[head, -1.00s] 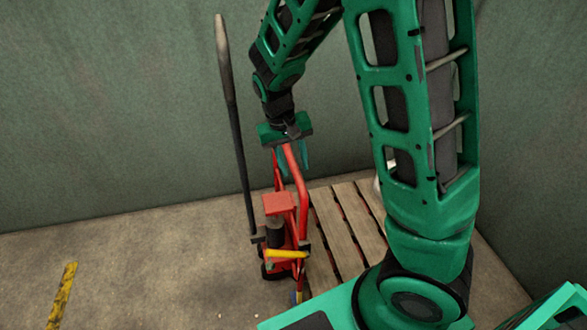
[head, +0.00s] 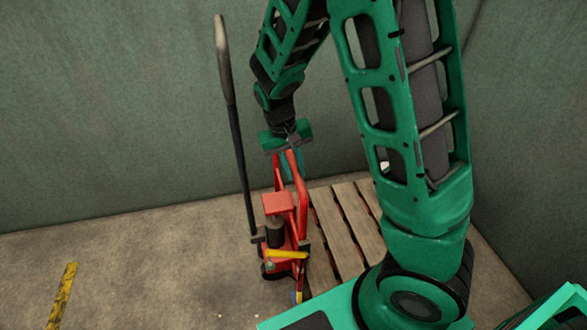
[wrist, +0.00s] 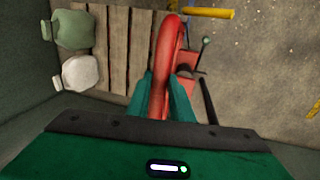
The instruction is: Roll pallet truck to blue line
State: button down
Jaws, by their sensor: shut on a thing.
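The red pallet truck (head: 275,205) stands on the concrete floor in the middle of the head view, its red hoop handle rising at the top. A dark upright lever with a pale grip (head: 235,120) stands at its left. My gripper (head: 289,160) is at the top of the red handle. In the wrist view my gripper (wrist: 163,98) is shut on the red handle bar (wrist: 165,60), with a green finger on each side. No blue line shows in either view.
A wooden pallet (head: 342,226) lies right of the truck against the green walls. A yellow floor stripe (head: 62,296) is at left; floor there is clear.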

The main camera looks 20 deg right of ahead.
jog(key=shift+w+a, duration=0.2)
jog(key=shift+a, duration=0.6)
jog(key=c, duration=1.6)
grip_release()
jog(key=shift+d, duration=0.2)
jog(key=v, duration=1)
jog(key=shift+r, duration=0.35)
jog(key=shift+d, duration=0.15)
